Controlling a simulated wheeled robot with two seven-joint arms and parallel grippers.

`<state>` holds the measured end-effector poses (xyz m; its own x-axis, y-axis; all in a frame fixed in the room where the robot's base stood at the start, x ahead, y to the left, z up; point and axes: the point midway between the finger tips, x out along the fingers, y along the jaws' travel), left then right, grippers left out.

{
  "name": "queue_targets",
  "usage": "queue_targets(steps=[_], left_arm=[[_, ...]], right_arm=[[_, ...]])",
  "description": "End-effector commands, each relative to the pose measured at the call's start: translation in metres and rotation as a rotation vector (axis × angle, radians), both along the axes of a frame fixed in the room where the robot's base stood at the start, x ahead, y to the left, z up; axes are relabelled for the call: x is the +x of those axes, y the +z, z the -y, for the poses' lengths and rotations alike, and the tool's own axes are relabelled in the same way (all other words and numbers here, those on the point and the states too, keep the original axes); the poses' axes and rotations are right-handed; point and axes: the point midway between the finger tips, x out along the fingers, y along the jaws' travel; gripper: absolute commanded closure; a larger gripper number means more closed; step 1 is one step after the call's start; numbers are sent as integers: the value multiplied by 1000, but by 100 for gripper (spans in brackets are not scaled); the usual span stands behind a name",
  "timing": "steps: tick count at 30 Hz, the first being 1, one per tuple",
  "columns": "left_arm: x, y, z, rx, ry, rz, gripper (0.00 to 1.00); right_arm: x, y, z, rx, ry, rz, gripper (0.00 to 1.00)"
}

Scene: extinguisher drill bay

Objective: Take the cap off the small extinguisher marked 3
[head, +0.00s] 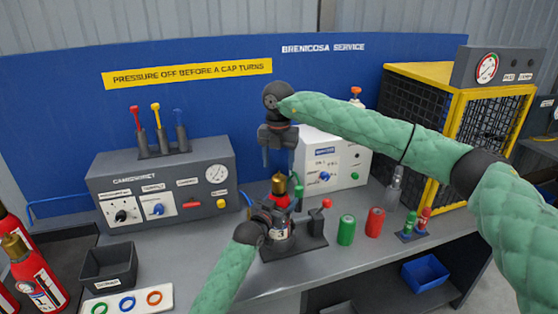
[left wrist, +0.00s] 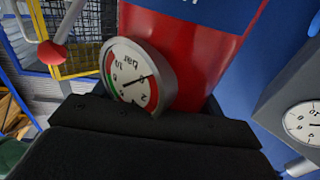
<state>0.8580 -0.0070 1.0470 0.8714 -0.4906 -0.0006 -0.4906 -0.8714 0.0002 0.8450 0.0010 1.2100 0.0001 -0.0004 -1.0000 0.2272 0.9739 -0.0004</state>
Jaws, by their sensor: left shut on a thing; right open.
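The small extinguisher marked 3 (head: 281,232) stands upright on the bench, a black holder at its base. It has a red body and a brass-coloured cap (head: 279,184) on top. My left gripper (head: 270,214) is shut around its body, hiding part of it. In the left wrist view the red body (left wrist: 215,45) fills the upper middle, with a round bar gauge (left wrist: 137,78) just beyond my dark gripper. I cannot tell the gauge reading for sure. My right gripper (head: 277,150) is open and empty, pointing down above the cap and apart from it.
A red-knobbed lever (head: 327,203) stands right beside the extinguisher. Green (head: 346,230) and red (head: 375,222) cylinders stand farther right. A grey control box (head: 165,185) and a white box (head: 335,160) stand behind. A black tray (head: 108,267) sits at left; a yellow-framed cage (head: 440,120) at right.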

Motion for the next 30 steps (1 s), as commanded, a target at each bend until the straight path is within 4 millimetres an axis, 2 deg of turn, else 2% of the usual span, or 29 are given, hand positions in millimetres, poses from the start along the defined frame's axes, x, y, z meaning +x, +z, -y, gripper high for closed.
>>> queue_targets(steps=[21,30], left_arm=[[0,0,0,1,1,0,94],[0,0,0,1,1,0,94]], right_arm=[[0,0,1,0,-1038,-1,42],[0,0,1,0,-1353,1,42]])
